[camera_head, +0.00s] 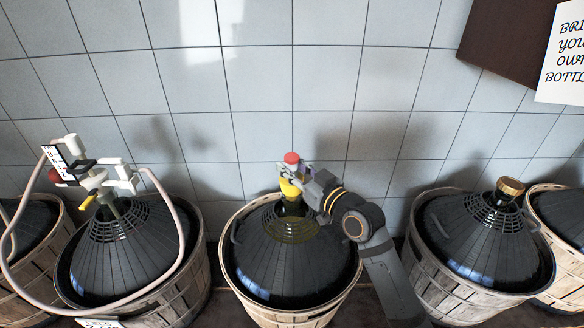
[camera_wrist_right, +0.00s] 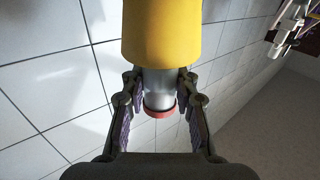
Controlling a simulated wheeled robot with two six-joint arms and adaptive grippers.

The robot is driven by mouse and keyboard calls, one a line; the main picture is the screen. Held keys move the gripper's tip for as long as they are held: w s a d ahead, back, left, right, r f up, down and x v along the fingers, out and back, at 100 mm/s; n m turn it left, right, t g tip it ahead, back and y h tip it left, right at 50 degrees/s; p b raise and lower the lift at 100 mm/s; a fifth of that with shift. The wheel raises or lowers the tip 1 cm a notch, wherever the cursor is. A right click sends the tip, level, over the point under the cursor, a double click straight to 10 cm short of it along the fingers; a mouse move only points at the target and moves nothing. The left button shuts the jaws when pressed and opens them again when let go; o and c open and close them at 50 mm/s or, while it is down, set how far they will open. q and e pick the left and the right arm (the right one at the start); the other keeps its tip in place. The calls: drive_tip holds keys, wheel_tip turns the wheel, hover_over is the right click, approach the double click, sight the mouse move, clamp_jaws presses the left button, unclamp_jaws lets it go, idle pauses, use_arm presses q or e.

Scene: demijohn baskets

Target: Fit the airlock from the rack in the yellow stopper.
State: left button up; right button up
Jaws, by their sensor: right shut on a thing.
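The airlock, a clear tube with a red cap (camera_head: 291,158), stands upright over the middle demijohn. It also shows in the right wrist view (camera_wrist_right: 158,92), between the fingers. My right gripper (camera_head: 298,173) is shut on the airlock from the right side. The yellow stopper (camera_head: 290,187) sits in the neck of the middle demijohn, directly below the airlock. In the right wrist view the yellow stopper (camera_wrist_right: 160,32) fills the top and meets the airlock's end; the stem is hidden, so how deep it sits cannot be told. My left gripper is out of view.
The middle demijohn (camera_head: 270,262) stands in a slatted wooden basket. A demijohn (camera_head: 125,250) with a white tap and looped hose stands left. A demijohn with a cork-coloured cap (camera_head: 510,187) stands right. A tiled wall (camera_head: 320,90) is close behind.

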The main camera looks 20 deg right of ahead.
drive_tip(key=o, duration=1)
wheel_tip(320, 180, up, 10)
drive_tip(key=shift+r, duration=0.1)
